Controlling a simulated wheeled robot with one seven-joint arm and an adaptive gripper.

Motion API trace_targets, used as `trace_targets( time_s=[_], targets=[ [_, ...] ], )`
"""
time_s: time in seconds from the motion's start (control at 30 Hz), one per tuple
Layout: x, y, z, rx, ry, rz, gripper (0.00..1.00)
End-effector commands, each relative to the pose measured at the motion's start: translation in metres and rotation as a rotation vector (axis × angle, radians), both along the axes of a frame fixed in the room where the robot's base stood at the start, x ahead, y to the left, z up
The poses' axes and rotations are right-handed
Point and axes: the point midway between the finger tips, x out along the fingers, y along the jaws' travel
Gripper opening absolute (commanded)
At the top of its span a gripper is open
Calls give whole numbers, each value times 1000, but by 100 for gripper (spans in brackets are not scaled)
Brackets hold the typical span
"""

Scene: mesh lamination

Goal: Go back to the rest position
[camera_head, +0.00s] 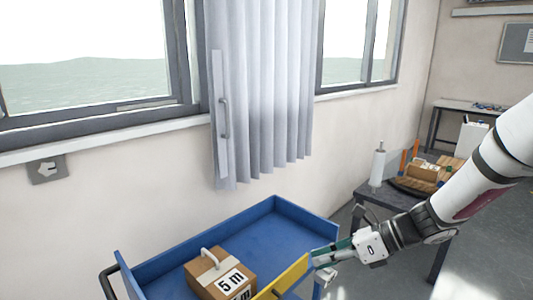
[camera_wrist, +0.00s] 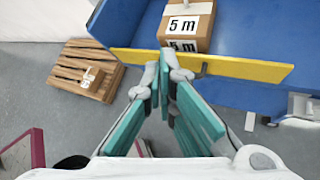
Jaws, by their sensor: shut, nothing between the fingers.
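My gripper (camera_head: 318,257) is at the near right edge of the blue cart, beside its yellow rim. In the wrist view my gripper (camera_wrist: 166,68) shows teal finger pads closed together at the tips, with nothing between them. The fingertips lie close to the yellow edge in the picture; I cannot tell whether they touch it. A cardboard box marked "5 m" (camera_head: 220,275) with a white handle sits inside the cart, apart from my gripper. The box also shows in the wrist view (camera_wrist: 186,22).
The blue cart (camera_head: 275,215) has a yellow bar (camera_head: 285,278) on its near side. A dark table (camera_head: 385,200) at right bears a white roll (camera_head: 378,165) and a small box (camera_head: 424,172). A wooden pallet (camera_wrist: 75,65) lies on the floor. A grey curtain (camera_head: 265,90) hangs behind.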

Motion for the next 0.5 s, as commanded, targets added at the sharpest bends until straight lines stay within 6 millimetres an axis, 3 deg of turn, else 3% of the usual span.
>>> trace_targets(
  time_s=[0.03,0.2,0.5],
  targets=[
    [-16,6,17,-68,-65,83,0],
    [-66,13,53,-281,-276,374,0],
    [-151,5,114,-616,-623,892,0]
  ],
)
